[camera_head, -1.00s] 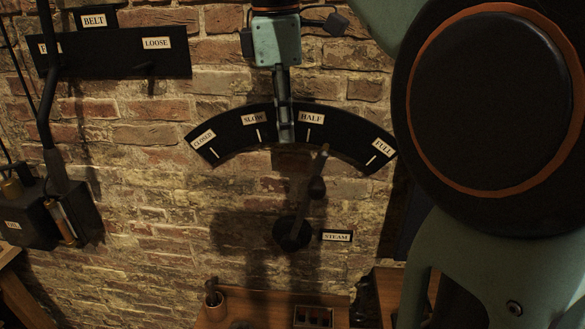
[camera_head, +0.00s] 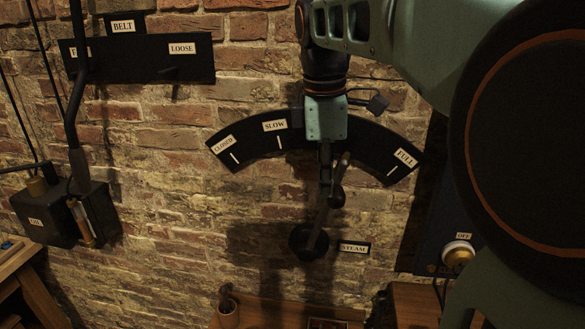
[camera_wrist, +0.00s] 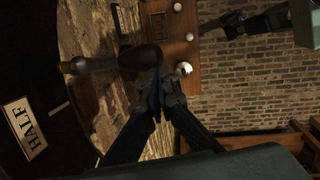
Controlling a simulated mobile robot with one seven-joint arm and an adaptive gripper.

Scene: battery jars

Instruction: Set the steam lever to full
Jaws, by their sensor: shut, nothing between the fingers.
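The steam lever is a dark arm with a round knob (camera_head: 337,197) and a lighter tip. It rises from a round pivot (camera_head: 302,243) and tilts a little right of upright, with its tip below the region around HALF. The black arc scale (camera_head: 250,147) shows CLOSED, SLOW and FULL (camera_head: 405,157); my arm hides HALF in the head view, but the HALF label (camera_wrist: 22,128) shows in the wrist view. My gripper (camera_head: 326,186) is shut and empty, pointing down just left of the knob. In the wrist view its fingertips (camera_wrist: 158,92) are close to the dark knob (camera_wrist: 140,58); contact is unclear.
A STEAM plate (camera_head: 354,248) is right of the pivot. The BELT board (camera_head: 140,60) and a dark oil box (camera_head: 65,210) are at left. A wooden shelf (camera_head: 265,312) is below.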

